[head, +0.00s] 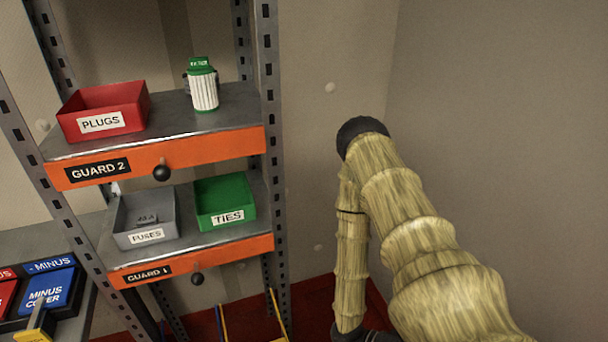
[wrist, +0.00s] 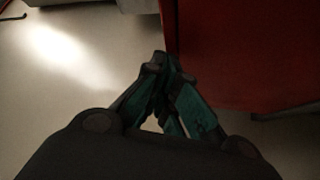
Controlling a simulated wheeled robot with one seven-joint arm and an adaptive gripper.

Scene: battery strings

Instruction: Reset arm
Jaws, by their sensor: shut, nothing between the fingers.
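My gripper (wrist: 163,62) shows in the wrist view with its two dark teal fingers together at the tips. It is shut and empty, pointing toward a pale floor and a red surface. In the head view my straw-coloured arm is bent at the right, beside the shelf rack. Its lower end runs out of the bottom of the picture, so the fingers are hidden there.
A metal rack with orange-edged shelves (head: 160,158) stands at the left. It holds a red PLUGS bin (head: 103,108), a green-and-white container (head: 203,88), a grey FUSES bin (head: 146,220) and a green TIES bin (head: 225,200). A blue MINUS COVER block (head: 45,290) is at lower left.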

